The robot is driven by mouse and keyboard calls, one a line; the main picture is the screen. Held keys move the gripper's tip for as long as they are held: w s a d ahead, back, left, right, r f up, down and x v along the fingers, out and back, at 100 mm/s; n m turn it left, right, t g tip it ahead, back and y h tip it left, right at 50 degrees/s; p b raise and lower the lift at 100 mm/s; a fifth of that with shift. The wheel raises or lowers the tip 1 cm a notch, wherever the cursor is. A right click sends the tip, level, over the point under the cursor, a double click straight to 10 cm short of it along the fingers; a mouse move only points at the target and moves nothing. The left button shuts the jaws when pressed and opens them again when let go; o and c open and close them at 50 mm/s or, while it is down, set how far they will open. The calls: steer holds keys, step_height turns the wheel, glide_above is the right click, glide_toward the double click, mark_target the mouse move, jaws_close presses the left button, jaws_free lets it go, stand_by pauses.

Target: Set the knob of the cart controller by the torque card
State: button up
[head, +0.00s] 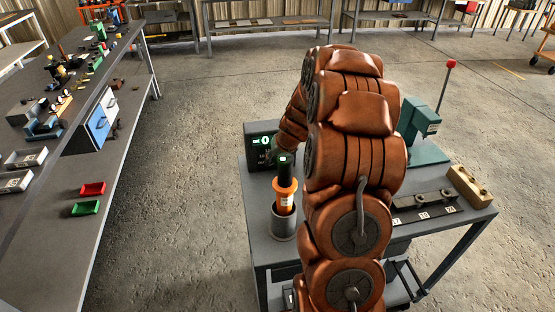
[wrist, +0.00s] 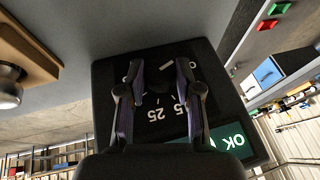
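The cart controller (head: 261,156) is a dark box with a green lit display at the cart's far left corner. In the wrist view its dark face (wrist: 112,132) shows white numbers, including 25, upside down, and a green display (wrist: 222,138) with tilted characters. My gripper (wrist: 160,68) is over the dial, its two fingers apart on either side of the dial's middle. The knob is too dark to make out between them, so I cannot tell whether they touch it. In the head view my arm hides most of the gripper. I cannot pick out the torque card.
A black and orange driver (head: 285,190) stands in a grey cup (head: 283,222) near the controller. A green machine (head: 425,135), a labelled strip (head: 425,216) with dark parts and a wooden block (head: 469,187) are on the cart's right. A long workbench (head: 50,225) stands left, across open floor.

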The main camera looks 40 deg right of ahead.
jaws_close()
steer(key=shift+c, duration=2.2)
jaws_free()
steer(key=shift+d, duration=0.25)
steer(key=shift+f+b, duration=0.1)
steer(key=shift+b, duration=0.25)
jaws_close()
steer(key=shift+f+b, duration=0.1)
steer(key=shift+b, duration=0.2)
